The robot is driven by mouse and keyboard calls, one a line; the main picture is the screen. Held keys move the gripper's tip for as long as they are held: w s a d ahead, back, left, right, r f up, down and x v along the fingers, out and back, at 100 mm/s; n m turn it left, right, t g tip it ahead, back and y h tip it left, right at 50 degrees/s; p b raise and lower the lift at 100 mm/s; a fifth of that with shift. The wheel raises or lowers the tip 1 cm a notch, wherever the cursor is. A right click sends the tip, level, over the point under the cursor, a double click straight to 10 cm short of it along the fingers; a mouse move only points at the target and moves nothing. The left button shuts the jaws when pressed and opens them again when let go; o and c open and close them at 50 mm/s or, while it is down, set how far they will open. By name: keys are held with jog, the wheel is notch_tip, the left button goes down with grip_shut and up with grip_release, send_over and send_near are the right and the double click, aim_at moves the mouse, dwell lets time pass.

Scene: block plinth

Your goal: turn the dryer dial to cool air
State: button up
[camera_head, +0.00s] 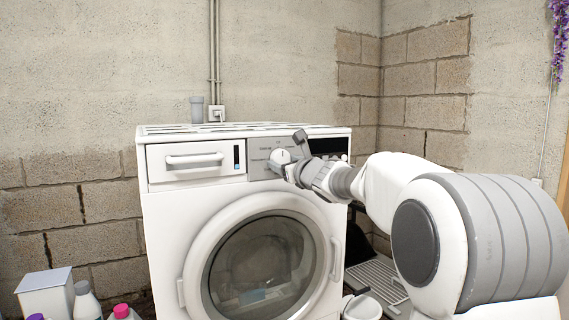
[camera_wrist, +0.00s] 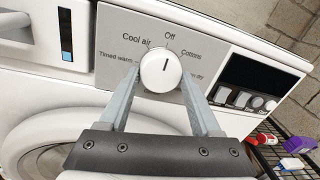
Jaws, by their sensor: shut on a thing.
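The dryer (camera_head: 165,220) is white, with a round door at its front. Its white round dial (camera_wrist: 160,72) sits on a grey panel and also shows in the head view (camera_head: 279,156). The dial's dark mark points up, toward the word "Off". "Cool air" is printed to the left of "Off", "Cottons" to the right, and "Timed warm" at the far left. My gripper (camera_wrist: 161,80) is shut on the dial, one grey finger at each side; in the head view it reaches in from the right (camera_head: 291,166). Part of the lower labels is hidden by the dial and fingers.
A drawer with a handle (camera_head: 195,161) is left of the panel. A dark display (camera_wrist: 257,79) with several buttons is at its right. Bottles (camera_head: 87,301) and a white box (camera_head: 45,293) stand at lower left. A rack (camera_head: 378,277) is right of the dryer.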

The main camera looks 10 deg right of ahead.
jog(key=shift+m, duration=0.3)
